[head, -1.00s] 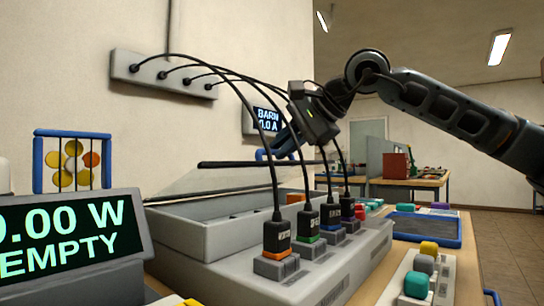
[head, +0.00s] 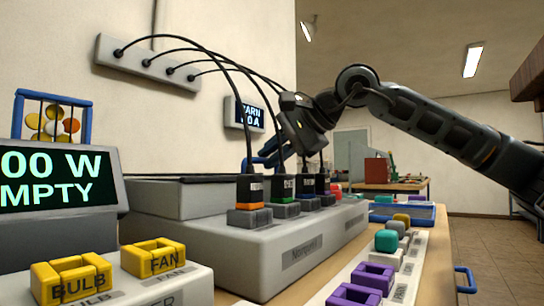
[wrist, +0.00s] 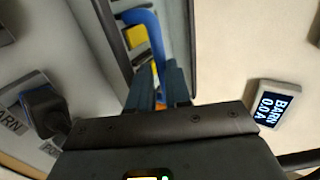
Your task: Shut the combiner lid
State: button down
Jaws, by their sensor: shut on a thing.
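The combiner (head: 290,240) is a long grey box on the bench with black plugs standing in its front. Its lid (head: 190,177) shows nearly edge-on as a thin dark line above the box's rear part; I cannot tell its exact angle. A blue handle (head: 262,160) shows by the lid, and it also shows in the wrist view (wrist: 148,30). My gripper (head: 278,158) reaches down behind the plugs and is shut on the blue handle. In the wrist view its fingers (wrist: 160,85) close at the lower end of the handle, and the contact is partly hidden.
Several black cables run from a wall strip (head: 160,70) down to the plugs (head: 250,187), close to my gripper. A display (head: 55,180) and a block with yellow BULB and FAN pieces (head: 150,257) stand at front left. A blue tray (head: 405,214) lies to the right.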

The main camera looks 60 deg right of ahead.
jog(key=shift+s+f, duration=0.25)
jog(key=shift+f, duration=0.7)
jog(key=c, duration=1.4)
grip_release()
jog(key=r+p+v, duration=0.1)
jog(key=p+v, duration=0.1)
jog(key=v, duration=0.6)
jog(key=shift+w, duration=0.1)
